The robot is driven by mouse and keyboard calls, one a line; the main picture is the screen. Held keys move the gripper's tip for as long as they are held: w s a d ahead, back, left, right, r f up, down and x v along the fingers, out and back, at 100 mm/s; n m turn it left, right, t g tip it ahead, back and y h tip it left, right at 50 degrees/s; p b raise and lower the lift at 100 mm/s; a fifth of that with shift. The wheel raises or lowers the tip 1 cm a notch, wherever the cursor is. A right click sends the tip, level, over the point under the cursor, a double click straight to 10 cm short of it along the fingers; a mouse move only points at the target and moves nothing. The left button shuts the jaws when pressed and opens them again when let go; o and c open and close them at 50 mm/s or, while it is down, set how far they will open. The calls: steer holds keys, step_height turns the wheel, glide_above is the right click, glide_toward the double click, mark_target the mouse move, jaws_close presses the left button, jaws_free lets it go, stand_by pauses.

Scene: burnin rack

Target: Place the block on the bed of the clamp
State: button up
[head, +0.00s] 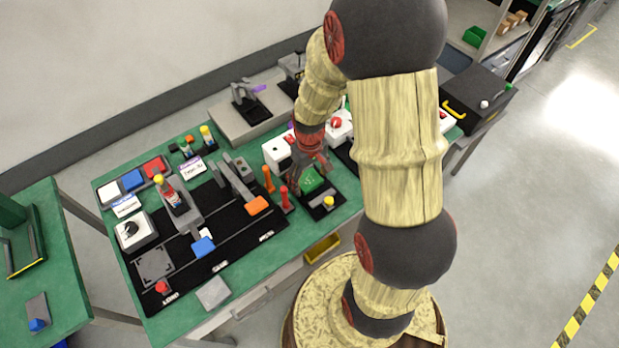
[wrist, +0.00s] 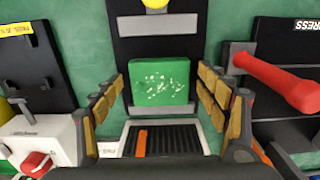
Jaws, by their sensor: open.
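A green block (wrist: 160,82) with white specks lies on a black fixture with grey strips (wrist: 158,25); it also shows in the head view (head: 309,181). My gripper (wrist: 162,90) is open, with one padded finger on each side of the block and gaps visible between. In the head view my gripper (head: 312,165) is low over the fixture. Two clamp-like devices with grey levers stand on a grey raised slab at the back, one on the left (head: 246,92) and one partly hidden by my arm (head: 293,66). I cannot tell which clamp is meant.
An upright red handle (head: 285,200) and an orange one (head: 268,179) stand close left of my gripper; the red one (wrist: 278,82) is right in the wrist view. A white box with a red knob (head: 336,124) stands behind. A black mat with levers (head: 217,262) fills the left.

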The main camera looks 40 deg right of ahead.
steer(key=shift+r, duration=0.1)
step_height(320, 180, up, 12)
steer(key=p, duration=0.4)
step_height(320, 180, up, 13)
steer(key=t, duration=0.3)
glide_above(309, 181)
steer(key=s+a, duration=0.3)
steer(key=a, duration=0.3)
steer(key=s+a+r+t, duration=0.2)
steer(key=s+a+r, duration=0.3)
steer(key=s+r, duration=0.3)
steer(key=shift+s+a+r+t, duration=0.3)
steer(key=shift+s+a+r, duration=0.1)
steer(key=shift+s, duration=0.25)
